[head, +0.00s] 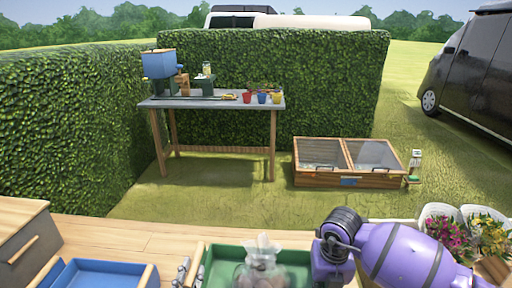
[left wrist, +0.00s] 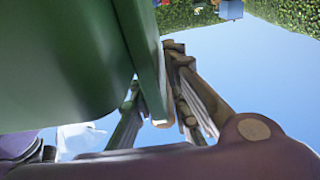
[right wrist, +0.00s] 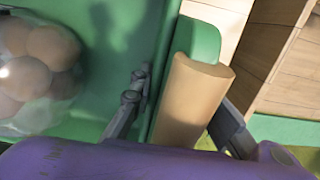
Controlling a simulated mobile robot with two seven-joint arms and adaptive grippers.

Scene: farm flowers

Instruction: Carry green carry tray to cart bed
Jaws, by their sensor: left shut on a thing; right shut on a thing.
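The green carry tray (head: 292,257) is at the bottom middle of the head view, with a clear bag (head: 262,265) of round brown things in it. The bag also shows in the right wrist view (right wrist: 35,65). My left gripper (head: 186,272) is shut on the tray's left handle; its fingers straddle the rim in the left wrist view (left wrist: 165,112). My right gripper (right wrist: 182,112) is shut on the tray's wooden right handle (right wrist: 188,95). My purple right arm hides the tray's right end in the head view. I cannot tell which surface is the cart bed.
A blue tray (head: 105,273) and a wooden box (head: 22,235) are left of the green tray on a plank surface (head: 130,238). Flower buckets (head: 445,215) stand at the right. A workbench (head: 215,103), a cold frame (head: 345,182) and hedges are farther off across grass.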

